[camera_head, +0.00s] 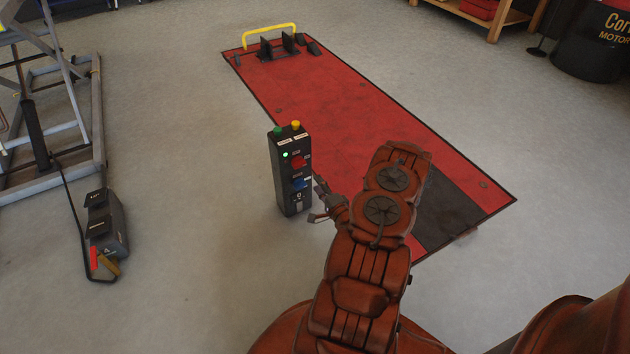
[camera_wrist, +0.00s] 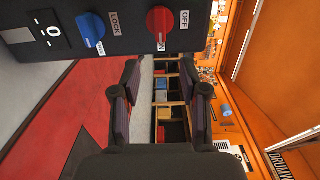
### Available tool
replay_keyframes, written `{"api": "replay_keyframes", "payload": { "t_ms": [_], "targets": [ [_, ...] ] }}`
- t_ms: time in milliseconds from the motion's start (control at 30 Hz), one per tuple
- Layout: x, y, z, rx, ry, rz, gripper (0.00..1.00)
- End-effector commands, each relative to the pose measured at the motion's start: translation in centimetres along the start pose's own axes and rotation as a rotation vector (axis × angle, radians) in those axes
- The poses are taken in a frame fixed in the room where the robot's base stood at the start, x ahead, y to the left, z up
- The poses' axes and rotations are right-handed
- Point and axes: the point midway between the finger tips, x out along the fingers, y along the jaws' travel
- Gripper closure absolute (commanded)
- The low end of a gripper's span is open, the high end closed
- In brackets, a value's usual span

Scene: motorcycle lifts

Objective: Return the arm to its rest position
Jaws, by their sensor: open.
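My arm, reddish-brown, reaches forward from the bottom in the head view, bent at its joints. My gripper (camera_head: 318,200) is at its end, partly hidden by the arm, close to the right side of a dark control box (camera_head: 290,175). In the wrist view my gripper (camera_wrist: 160,92) shows two dark fingers spread apart with nothing between them. The control box (camera_wrist: 130,42) fills the upper left there, with a blue LOCK knob (camera_wrist: 91,29) and a red knob (camera_wrist: 160,27) beside an OFF label. A green light is lit on the box in the head view. I cannot tell whether the gripper touches the box.
A red lift platform (camera_head: 350,115) with a yellow bar (camera_head: 270,33) lies on the floor behind the box. A grey lift frame (camera_head: 60,120) and a foot pedal (camera_head: 107,228) are at left. A black drum (camera_head: 590,45) stands top right. Floor at centre left is clear.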

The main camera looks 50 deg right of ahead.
Motion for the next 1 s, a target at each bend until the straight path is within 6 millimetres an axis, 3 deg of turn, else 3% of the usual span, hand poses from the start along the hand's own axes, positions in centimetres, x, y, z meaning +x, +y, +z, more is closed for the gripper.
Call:
{"api": "replay_keyframes", "payload": {
  "t_ms": [767,1000],
  "targets": [
    [-0.6,-0.1,0.0,0.0,0.0,0.0,0.56],
    [1.3,-2.2,1.0,-0.094,-0.05,0.073,0.56]
  ]
}}
